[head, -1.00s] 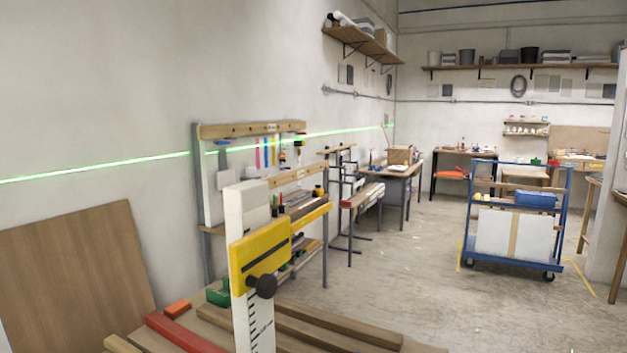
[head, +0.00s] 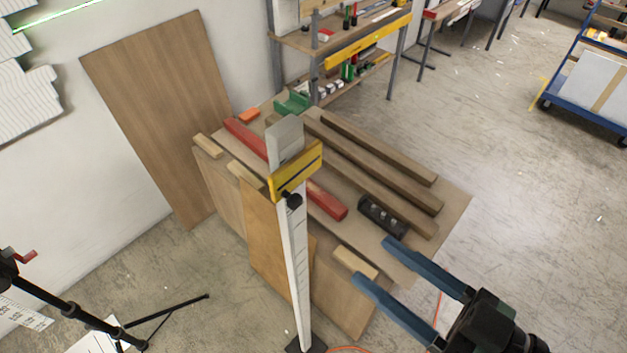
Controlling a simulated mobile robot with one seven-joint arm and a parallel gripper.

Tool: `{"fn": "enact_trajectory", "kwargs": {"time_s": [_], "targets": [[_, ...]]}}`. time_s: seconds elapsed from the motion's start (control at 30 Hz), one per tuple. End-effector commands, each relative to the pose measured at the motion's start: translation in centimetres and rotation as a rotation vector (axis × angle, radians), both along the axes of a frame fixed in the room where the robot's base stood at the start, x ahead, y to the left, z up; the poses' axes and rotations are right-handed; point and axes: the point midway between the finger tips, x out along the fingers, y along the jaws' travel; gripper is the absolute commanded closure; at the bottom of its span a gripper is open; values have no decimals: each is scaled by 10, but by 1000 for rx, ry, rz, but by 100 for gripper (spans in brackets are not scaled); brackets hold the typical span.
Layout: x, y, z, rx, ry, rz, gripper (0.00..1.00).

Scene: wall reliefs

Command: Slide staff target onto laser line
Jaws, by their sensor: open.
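The staff (head: 297,265) is a tall white post, seen from above, standing upright on a dark foot. The yellow target (head: 297,172) sits around its upper part, with a dark round knob (head: 293,201) on its front. The green laser line (head: 60,16) shows on the wall at the top left, and only a short piece of it is in view. My gripper (head: 371,258) is at the lower right, its two blue fingers spread apart with nothing between them. It is right of the staff and lower in the picture than the target, apart from both.
A workbench (head: 455,200) with timber lengths, a red beam (head: 327,200) and a black block (head: 382,216) stands behind the staff. A brown board (head: 160,110) leans on the wall. A black tripod (head: 75,308) stands lower left. The floor at right is open.

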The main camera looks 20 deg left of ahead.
Motion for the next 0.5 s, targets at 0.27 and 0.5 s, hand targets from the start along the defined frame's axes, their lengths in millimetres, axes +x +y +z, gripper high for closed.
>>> {"fn": "enact_trajectory", "kwargs": {"time_s": [0.27, 0.5], "targets": [[15, 44, 4, 1, 5, 6, 44], [32, 89, 4, 0, 4, 3, 44]]}}
